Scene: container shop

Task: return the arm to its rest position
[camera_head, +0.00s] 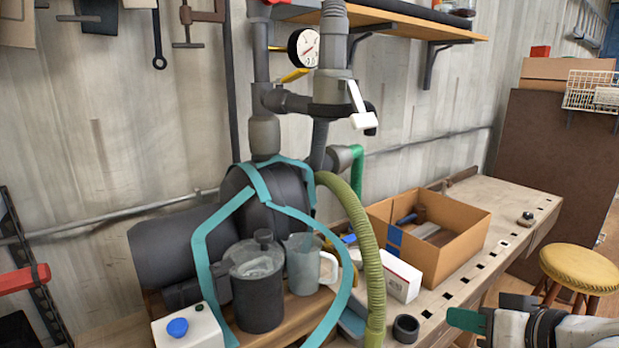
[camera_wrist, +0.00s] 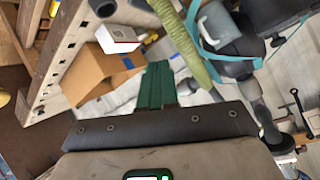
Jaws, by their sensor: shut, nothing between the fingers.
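My gripper (camera_head: 466,319) shows at the lower right of the head view, its green fingers pointing left. In the wrist view the green fingers (camera_wrist: 155,84) are together with nothing between them. My gripper is in front of the workbench (camera_head: 515,199), apart from it as far as I can see. Most of my arm is outside the head view.
A cardboard box (camera_head: 465,240) and a white box (camera_head: 402,278) are on the workbench. A pump (camera_head: 290,190) with pipes and a green hose (camera_head: 365,240) stands left of them. A dark canister (camera_head: 258,300) and a jug (camera_head: 303,265) are in front. A yellow stool (camera_head: 580,268) is at right.

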